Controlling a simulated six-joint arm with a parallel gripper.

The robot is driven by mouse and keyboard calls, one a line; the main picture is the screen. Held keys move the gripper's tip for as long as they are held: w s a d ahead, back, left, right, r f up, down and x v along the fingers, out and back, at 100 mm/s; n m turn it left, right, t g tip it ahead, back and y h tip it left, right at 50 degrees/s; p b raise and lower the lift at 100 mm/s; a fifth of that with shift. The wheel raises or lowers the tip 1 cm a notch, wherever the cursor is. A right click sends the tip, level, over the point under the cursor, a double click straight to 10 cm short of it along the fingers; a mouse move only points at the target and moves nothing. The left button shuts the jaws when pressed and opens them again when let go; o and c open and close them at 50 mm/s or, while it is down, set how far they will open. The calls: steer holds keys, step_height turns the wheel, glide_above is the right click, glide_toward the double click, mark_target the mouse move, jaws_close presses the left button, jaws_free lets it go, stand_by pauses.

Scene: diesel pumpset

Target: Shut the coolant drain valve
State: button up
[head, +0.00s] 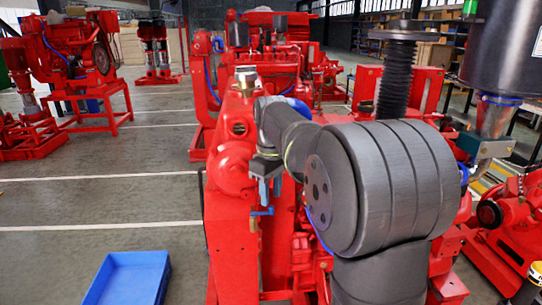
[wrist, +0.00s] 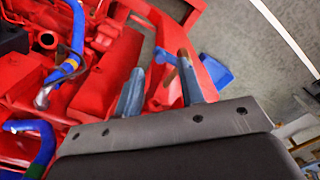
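The coolant drain valve appears to be the small fitting with a blue lever (head: 262,212) low on the front of the red pumpset (head: 232,185). The lever looks roughly level in the head view, with a small brass-coloured part below its left end. My gripper (head: 268,195) points down just above the lever. I cannot tell whether it touches it. In the wrist view my gripper (wrist: 160,64) has its two fingers well apart, with no clear object held between them.
A blue tray (head: 130,278) lies on the floor at the front left and also shows in the wrist view (wrist: 216,70). Red engine parts and a blue hose (wrist: 75,35) crowd the left of the wrist view. The grey floor (head: 120,205) at left is open.

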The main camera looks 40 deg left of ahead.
mark_target(271, 208)
step_height(271, 208, up, 14)
stand_by(0.3)
stand_by(0.5)
step_height(271, 208, down, 17)
steer(key=shift+f, duration=0.15)
stand_by(0.5)
steer(key=shift+s+d+m, duration=0.25)
steer(key=shift+m, duration=0.45)
step_height(271, 208, up, 18)
steer(key=w+a+m+t+y, duration=0.2)
steer(key=m+t+y, duration=0.4)
steer(key=m+t, duration=0.2)
steer(key=shift+w+m, duration=0.15)
steer(key=shift+m, duration=0.25)
stand_by(2.4)
